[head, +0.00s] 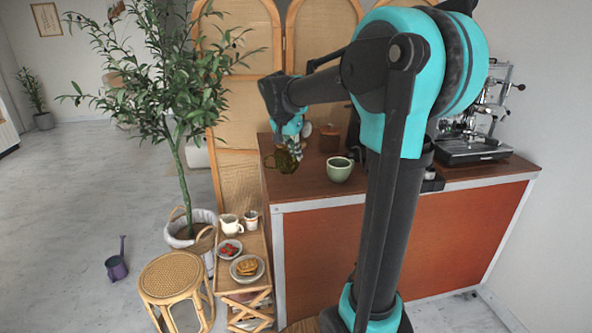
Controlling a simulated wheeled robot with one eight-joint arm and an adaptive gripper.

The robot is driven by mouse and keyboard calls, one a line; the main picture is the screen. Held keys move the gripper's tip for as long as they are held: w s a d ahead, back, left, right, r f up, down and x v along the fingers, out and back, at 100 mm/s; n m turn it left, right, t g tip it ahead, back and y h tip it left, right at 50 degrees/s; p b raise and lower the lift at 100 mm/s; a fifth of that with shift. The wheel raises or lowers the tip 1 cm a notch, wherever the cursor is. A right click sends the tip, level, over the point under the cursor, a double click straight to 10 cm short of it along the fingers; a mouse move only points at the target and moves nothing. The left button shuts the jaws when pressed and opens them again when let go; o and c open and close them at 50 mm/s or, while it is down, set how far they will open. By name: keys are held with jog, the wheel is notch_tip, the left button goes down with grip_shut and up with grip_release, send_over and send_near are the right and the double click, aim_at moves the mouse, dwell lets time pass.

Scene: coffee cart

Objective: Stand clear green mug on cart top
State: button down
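The clear green mug (285,162) looks dark olive and see-through, and appears a little tilted at the left end of the cart top (306,184). My gripper (294,150) points down at the mug's upper right side. Its fingers overlap the rim and appear shut on it, though they are small and partly hidden. I cannot tell whether the mug's base touches the wood.
An opaque pale green cup (340,170) stands just right of the mug. A brown canister (330,139) is behind, and an espresso machine (472,140) is at the right. A low shelf (258,294) with plates and cups stands left of the cart.

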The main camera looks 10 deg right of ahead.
aim_at(294, 163)
jog(key=shift+f, duration=2.95)
jog(key=c, duration=1.7)
grip_release()
jog(key=v, duration=1.2)
jog(key=s+d+f+n+y, duration=0.1)
jog(key=s+f+n, duration=0.1)
jog(key=s+f, duration=0.6)
jog(key=s+d+f+n+y, duration=0.1)
jog(key=s+d+f+n, duration=0.1)
jog(key=s+f, duration=0.6)
jog(key=s+d+f+n+t+y, duration=0.1)
jog(key=s+f+n, duration=0.3)
jog(key=s+f, duration=0.4)
jog(key=shift+d+f, duration=0.25)
jog(key=shift+f, duration=0.5)
jog(key=shift+d+f, duration=0.25)
jog(key=shift+f, duration=0.45)
